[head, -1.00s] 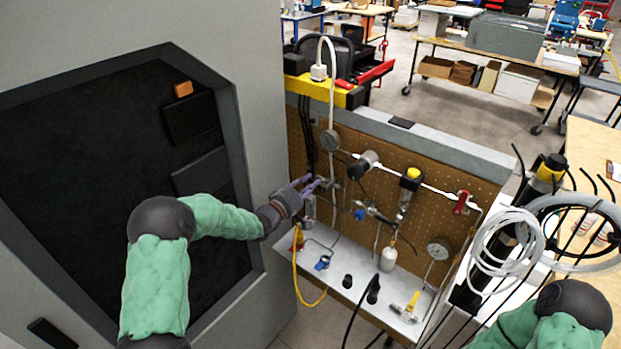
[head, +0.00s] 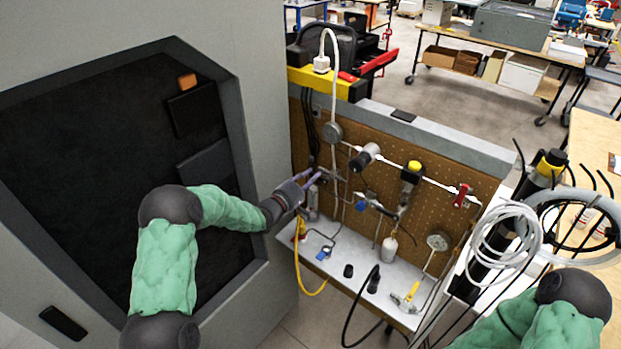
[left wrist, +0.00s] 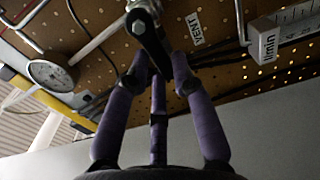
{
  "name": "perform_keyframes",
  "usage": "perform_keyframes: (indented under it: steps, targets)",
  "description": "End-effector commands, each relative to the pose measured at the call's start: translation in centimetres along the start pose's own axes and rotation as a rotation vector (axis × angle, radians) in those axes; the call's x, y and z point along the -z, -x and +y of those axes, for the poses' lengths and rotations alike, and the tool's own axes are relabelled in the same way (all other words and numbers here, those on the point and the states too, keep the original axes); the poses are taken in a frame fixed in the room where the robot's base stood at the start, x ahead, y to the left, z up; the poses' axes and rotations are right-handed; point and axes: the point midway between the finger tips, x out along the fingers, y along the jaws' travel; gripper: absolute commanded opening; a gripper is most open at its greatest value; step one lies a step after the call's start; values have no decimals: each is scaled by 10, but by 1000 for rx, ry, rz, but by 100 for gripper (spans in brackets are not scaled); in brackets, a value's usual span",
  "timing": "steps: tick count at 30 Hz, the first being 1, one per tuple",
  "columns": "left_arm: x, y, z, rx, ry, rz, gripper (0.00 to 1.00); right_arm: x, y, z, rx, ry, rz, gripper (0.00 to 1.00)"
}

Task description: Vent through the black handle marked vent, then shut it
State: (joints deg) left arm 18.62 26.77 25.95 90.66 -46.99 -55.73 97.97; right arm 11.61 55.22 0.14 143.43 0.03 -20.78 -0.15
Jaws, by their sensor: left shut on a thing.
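The black handle (left wrist: 151,42) marked vent shows in the left wrist view, below the pipework on the pegboard. A white label reading VENT (left wrist: 197,28) is just to its right. My left gripper (head: 314,180) is at the left part of the pegboard in the head view. In the left wrist view, its purple fingers (left wrist: 160,75) are closed around the lower end of the black handle. The fingers hide part of the handle. My right gripper is out of view; only my right arm shows at the lower right of the head view.
The pegboard (head: 460,178) carries pipes, a red-handled valve (head: 462,196), blue handles and gauges (head: 438,241). A grey shelf (head: 330,268) below holds small parts and cables. A grey cabinet (head: 268,130) stands close on the left. White coiled tubing (head: 505,240) is at the right.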

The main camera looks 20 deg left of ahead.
Motion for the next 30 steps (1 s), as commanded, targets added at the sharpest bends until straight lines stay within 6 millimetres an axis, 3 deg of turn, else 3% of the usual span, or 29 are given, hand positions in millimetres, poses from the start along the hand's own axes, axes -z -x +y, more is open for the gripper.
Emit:
perform_keyframes:
  steps: [1,2,4,5,17,20,30]
  targets:
    - [0,0,-2,3,3,1,0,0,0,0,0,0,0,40]
    - [0,0,-2,3,3,1,27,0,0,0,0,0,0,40]
    - [0,0,-2,3,3,1,47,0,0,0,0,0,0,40]
    - [0,0,-2,3,3,1,49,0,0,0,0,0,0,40]
    - [0,5,0,2,1,1,49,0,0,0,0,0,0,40]
    - [1,16,-1,3,1,2,49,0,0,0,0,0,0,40]
    - [1,82,-1,3,1,4,49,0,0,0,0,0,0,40]
